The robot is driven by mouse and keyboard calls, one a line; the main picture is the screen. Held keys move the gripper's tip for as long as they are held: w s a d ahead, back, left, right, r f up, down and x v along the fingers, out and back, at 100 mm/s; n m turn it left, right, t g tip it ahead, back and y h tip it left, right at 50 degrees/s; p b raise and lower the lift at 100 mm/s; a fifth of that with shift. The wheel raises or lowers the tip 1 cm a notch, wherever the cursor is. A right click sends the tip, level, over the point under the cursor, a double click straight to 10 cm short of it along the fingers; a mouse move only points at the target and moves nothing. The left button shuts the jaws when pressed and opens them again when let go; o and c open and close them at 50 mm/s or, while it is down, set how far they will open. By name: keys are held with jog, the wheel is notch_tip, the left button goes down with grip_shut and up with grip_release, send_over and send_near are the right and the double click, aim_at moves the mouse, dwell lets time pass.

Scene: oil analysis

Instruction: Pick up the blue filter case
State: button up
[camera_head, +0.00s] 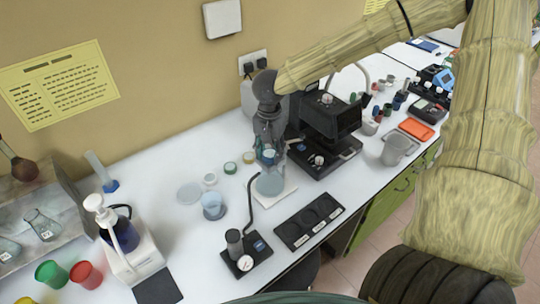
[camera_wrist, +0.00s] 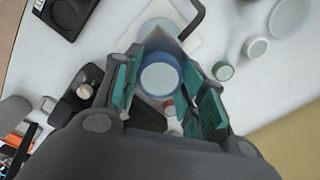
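The blue filter case (camera_wrist: 160,76) is a small round case with a pale top. In the wrist view it sits between the teal finger pads of my gripper (camera_wrist: 165,80), which appear to press on both sides. It looks much larger there than the similar cases on the bench, so it appears to be above the surface. In the head view my gripper (camera_head: 268,146) points down, with the blue case (camera_head: 268,157) at its fingertips, just behind and above a clear flask (camera_head: 270,184). The fingers partly hide the case.
The flask stands on a white plate (camera_head: 287,193). A black machine (camera_head: 328,120) is close on the right. A gauge stand (camera_head: 245,262) and a black tray (camera_head: 308,221) are in front.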

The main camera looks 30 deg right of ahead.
aim_at(270, 154)
jog(key=shift+s, duration=0.15)
jog(key=shift+r, duration=0.15)
jog(key=shift+r+b, duration=0.45)
jog(key=shift+r, duration=0.1)
notch_tip(270, 154, up, 2)
jog(key=shift+s+r+b, duration=0.1)
jog(key=shift+b, duration=0.4)
jog(key=s+r, duration=0.1)
jog(key=s, duration=1.4)
jog(key=shift+s+r+b, duration=0.25)
jog(key=shift+b, duration=0.15)
